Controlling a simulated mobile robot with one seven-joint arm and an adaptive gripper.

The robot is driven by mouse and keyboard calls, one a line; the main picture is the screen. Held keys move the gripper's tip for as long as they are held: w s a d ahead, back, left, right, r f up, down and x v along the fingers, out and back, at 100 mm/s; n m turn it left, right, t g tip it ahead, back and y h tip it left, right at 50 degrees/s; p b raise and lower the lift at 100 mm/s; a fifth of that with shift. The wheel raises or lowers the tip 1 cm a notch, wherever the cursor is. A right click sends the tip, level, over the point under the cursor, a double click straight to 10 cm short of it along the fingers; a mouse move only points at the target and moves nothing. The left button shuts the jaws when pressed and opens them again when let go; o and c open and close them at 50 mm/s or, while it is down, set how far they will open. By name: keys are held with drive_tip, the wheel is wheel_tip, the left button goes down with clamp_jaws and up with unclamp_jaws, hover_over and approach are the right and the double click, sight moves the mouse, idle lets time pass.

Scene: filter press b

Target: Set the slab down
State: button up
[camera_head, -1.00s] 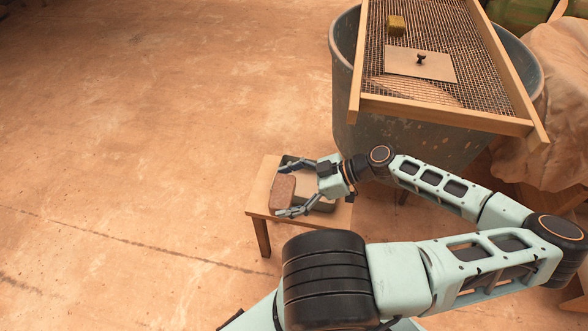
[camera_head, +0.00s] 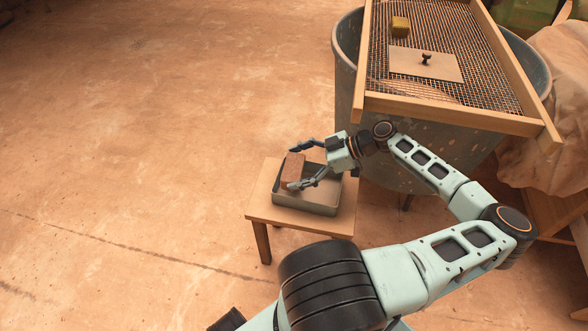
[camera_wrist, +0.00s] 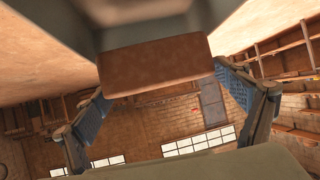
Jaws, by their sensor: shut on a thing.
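The slab (camera_head: 294,173) is a reddish-brown block. It stands between the fingertips of my gripper (camera_head: 291,168), which is shut on it from both sides. In the wrist view the slab (camera_wrist: 155,68) spans the space between the two blue-padded fingers. Beneath it in the head view is a shallow grey tray (camera_head: 318,207) on a small wooden stool (camera_head: 262,207). The slab overlaps the tray's left part in the picture. Its lower edge is partly hidden by my near finger, so I cannot tell whether it touches the tray.
A large grey tub (camera_head: 385,160) stands just behind the stool. A wood-framed mesh screen (camera_head: 455,110) lies across it, holding a flat plate with a knob (camera_head: 425,65) and a small yellow block (camera_head: 401,26). Open floor (camera_head: 130,150) lies to the left.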

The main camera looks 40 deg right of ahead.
drive_tip(key=shift+f+b, duration=0.5)
drive_tip(key=shift+f, duration=0.15)
drive_tip(key=o, duration=1.5)
drive_tip(key=shift+r+p, duration=0.6)
drive_tip(key=shift+r, duration=0.1)
drive_tip(key=v, duration=0.3)
drive_tip(key=shift+s+d+r+p, duration=0.15)
drive_tip(key=shift+d+p, duration=0.1)
drive_tip(key=shift+p, duration=0.15)
drive_tip(key=p, duration=0.1)
approach(295, 166)
drive_tip(key=shift+s+d+f, duration=0.9)
drive_tip(key=shift+d+f, duration=0.05)
drive_tip(key=shift+d, duration=0.15)
drive_tip(key=shift+s+d+f, duration=0.9)
drive_tip(key=shift+s+d, duration=0.05)
drive_tip(key=shift+d, duration=0.1)
